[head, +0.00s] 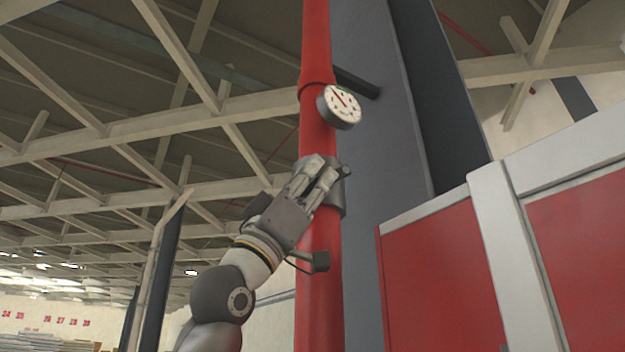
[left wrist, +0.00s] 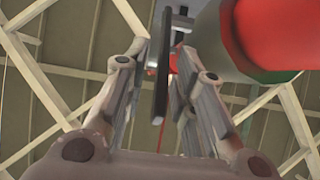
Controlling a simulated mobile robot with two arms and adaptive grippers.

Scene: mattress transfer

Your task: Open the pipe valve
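A red vertical pipe (head: 317,265) runs up the middle of the head view, with a grey fitting around it behind my left gripper. My left gripper (head: 325,172) is in front of the pipe at this fitting, below the round gauge. In the left wrist view a thin dark bar (left wrist: 163,65), seemingly the valve handle, stands edge-on between the two fingers of the left gripper (left wrist: 160,62). Small gaps show beside the bar, so the fingers look open around it. The pipe (left wrist: 275,35) is at upper right there. My right gripper is not in view.
A round white gauge (head: 341,106) sits on the pipe above the gripper. A dark grey column (head: 385,130) stands right behind the pipe. Red panels with a pale frame (head: 510,250) fill the lower right. Open space lies left of the pipe under the roof beams.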

